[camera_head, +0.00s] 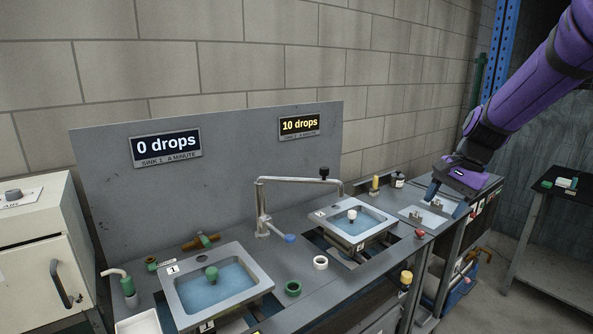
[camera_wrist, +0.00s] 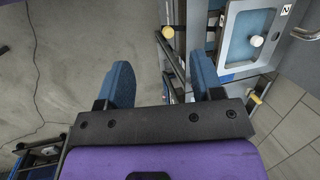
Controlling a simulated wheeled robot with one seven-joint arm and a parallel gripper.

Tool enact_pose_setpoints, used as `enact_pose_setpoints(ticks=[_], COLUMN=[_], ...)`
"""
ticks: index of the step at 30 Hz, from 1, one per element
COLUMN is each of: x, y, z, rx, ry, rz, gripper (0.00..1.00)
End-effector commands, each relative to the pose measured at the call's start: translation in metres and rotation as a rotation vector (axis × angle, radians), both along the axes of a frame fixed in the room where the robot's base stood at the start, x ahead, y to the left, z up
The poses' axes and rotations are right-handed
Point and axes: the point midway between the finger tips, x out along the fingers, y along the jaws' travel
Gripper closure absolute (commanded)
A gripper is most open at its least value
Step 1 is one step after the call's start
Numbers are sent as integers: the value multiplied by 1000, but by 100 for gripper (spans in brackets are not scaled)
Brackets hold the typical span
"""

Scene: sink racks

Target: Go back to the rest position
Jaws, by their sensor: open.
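My gripper (camera_head: 447,199) is at the right end of the grey sink bench, hanging from my purple arm with its fingers pointing down. In the wrist view my gripper (camera_wrist: 162,80) shows two blue fingers spread wide apart with nothing between them. Bare floor and the bench edge show beyond the fingers.
Sink 1 (camera_head: 174,296) holds blue water and a green plug (camera_head: 212,273). Sink 2 (camera_head: 329,231) holds water and a white plug (camera_head: 352,215). A bent tap (camera_head: 300,180) stands between them. A dark side table (camera_head: 563,186) stands right, across open floor (camera_head: 492,292).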

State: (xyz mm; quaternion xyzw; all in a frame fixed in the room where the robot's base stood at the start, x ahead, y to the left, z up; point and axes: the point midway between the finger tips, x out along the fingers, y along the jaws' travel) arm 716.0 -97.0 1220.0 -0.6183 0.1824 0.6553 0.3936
Motion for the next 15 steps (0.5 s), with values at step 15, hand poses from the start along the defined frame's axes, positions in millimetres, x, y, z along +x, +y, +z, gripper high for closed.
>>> enact_pose_setpoints(ticks=[15], x=[-142], y=[23], z=[88], rx=[-184], ry=[-262], rz=[381], gripper=[39])
